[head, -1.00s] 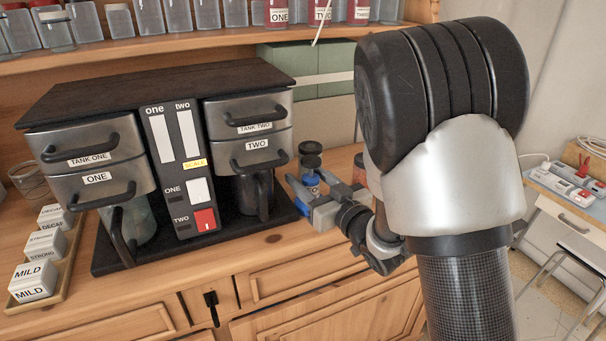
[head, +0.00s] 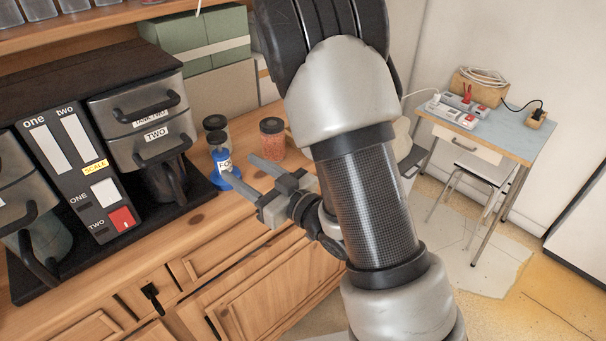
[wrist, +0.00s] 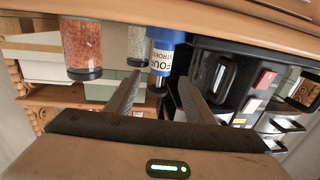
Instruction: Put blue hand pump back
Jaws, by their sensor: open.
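The blue hand pump (head: 226,180) stands upright on the wooden dresser top, right of the black machine. It has a white label and a dark top; in the wrist view it appears upside down with "FOUR STROKE" partly legible (wrist: 163,50). My gripper (head: 243,168) is open and empty, its fingers pointing toward the pump. In the head view the left finger overlaps the pump's lower part. In the wrist view the pump lies ahead between the lines of the two fingers (wrist: 161,76). I cannot tell whether a finger touches it.
A dark-lidded clear jar (head: 215,123) stands close behind the pump. A jar of orange-red contents (head: 272,140) is to its right. The black two-tank machine (head: 150,120) is close on the left. Green boxes (head: 205,40) stand behind. A small table (head: 500,135) is at far right.

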